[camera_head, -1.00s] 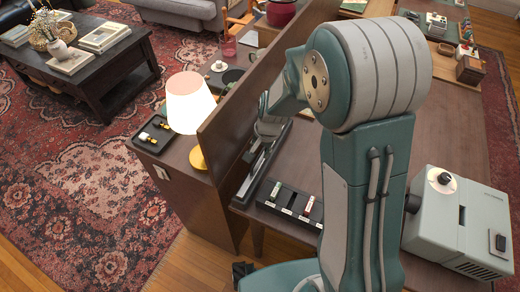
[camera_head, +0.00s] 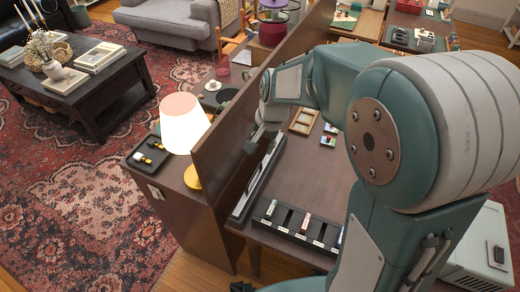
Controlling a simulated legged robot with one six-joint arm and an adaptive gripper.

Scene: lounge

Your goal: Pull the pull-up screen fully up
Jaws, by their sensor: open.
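The pull-up screen appears as a long, low black and silver case (camera_head: 245,203) on the dark desk, beside the wooden partition. No raised sheet shows above it. My gripper (camera_head: 252,145) is open near the far end of the case, close to the partition. It is small in the view, and I cannot tell whether its fingers touch the screen. My arm reaches over the desk from the right and hides part of it.
A wooden partition (camera_head: 222,135) stands along the case's left side. A black divided tray (camera_head: 290,233) with small items lies right of the case. A wooden tray (camera_head: 303,121) sits farther back. A lit lamp (camera_head: 184,125) stands beyond the partition. A grey machine (camera_head: 480,240) is partly hidden at right.

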